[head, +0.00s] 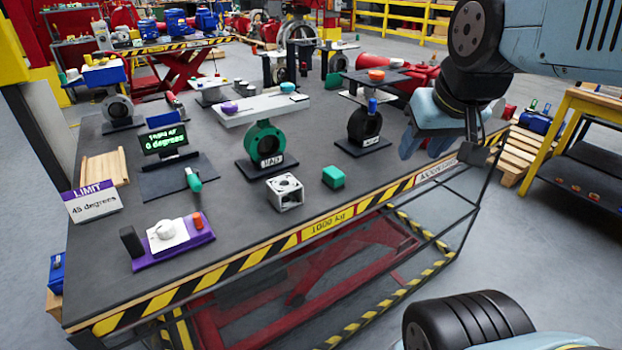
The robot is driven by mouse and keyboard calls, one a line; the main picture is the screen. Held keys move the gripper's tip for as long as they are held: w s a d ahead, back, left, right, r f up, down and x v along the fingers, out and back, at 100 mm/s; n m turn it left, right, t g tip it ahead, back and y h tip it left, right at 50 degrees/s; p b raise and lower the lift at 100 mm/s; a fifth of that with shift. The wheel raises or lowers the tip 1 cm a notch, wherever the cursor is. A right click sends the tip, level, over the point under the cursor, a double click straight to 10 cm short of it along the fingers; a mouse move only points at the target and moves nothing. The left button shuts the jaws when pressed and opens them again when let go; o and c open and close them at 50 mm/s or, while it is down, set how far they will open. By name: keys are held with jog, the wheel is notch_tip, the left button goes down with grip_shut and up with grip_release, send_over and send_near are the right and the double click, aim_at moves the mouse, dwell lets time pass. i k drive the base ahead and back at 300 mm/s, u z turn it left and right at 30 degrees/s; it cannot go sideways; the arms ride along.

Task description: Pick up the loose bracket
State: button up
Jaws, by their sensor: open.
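A silver block-shaped bracket (285,193) with a round hole in its top and an opening in its side stands loose on the dark workbench (235,240), close to the front edge. My gripper (424,148) hangs over the right end of the bench, its light blue fingers pointing down and to the left. It is open, and I see nothing between the fingers. It is well to the right of the bracket and apart from it.
A green block (333,177) sits just right of the bracket. Behind it stand a green valve (264,143) under a grey plate and a black valve (364,125). A purple control base (173,243), a small display (164,140) and a limit sign (92,202) are at left.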

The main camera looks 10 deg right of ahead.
aim_at(294, 187)
jog(key=u, duration=0.45)
jog(key=i, duration=0.1)
jog(key=z, duration=2)
jog(key=k, duration=2.15)
jog(key=u, duration=0.7)
jog(key=i, duration=1)
